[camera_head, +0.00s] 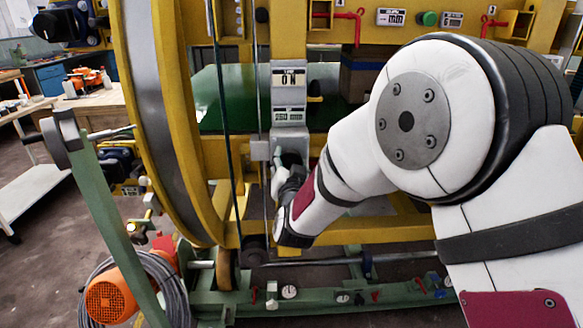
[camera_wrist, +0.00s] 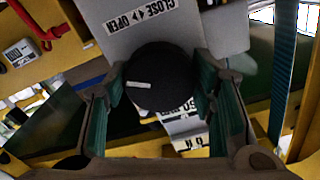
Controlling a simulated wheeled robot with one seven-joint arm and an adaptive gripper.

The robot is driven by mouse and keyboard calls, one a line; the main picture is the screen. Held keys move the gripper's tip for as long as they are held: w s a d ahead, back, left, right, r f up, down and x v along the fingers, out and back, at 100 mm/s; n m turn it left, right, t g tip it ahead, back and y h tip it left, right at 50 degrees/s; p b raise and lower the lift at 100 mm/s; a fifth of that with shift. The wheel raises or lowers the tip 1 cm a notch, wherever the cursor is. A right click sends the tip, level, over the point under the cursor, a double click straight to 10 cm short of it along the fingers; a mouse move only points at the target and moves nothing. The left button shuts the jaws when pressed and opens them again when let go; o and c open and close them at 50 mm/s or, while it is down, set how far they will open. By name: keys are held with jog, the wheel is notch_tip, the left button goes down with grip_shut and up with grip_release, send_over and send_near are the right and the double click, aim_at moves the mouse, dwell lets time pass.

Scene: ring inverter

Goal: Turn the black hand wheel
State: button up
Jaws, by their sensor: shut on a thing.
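The black hand wheel (camera_wrist: 158,78) is a round dark knob with a short white mark, in the middle of the wrist view. It sits on a grey panel under a "CLOSE / OPEN" label (camera_wrist: 139,17). My gripper (camera_wrist: 163,88) has its two green-padded fingers on the wheel's left and right sides, shut on it. In the head view my gripper (camera_head: 288,180) is at the lower part of the grey control box (camera_head: 289,92). The wheel cannot be made out there, behind my gripper.
The yellow ring frame (camera_head: 145,120) stands left of my arm, with a green post (camera_head: 105,215) before it. Thin vertical cables run close left of my gripper. Red valve handles (camera_head: 347,20) are above. A green base rail with gauges (camera_head: 289,292) lies below.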

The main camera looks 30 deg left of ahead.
jog(key=m+b, duration=0.6)
jog(key=b, duration=0.1)
jog(key=shift+f, duration=0.2)
jog(key=m+b, duration=0.3)
jog(key=shift+r+m+b, duration=0.15)
jog(key=shift+m+b, duration=0.25)
jog(key=o, duration=1.1)
jog(key=shift+o, duration=0.2)
jog(key=v, duration=1.2)
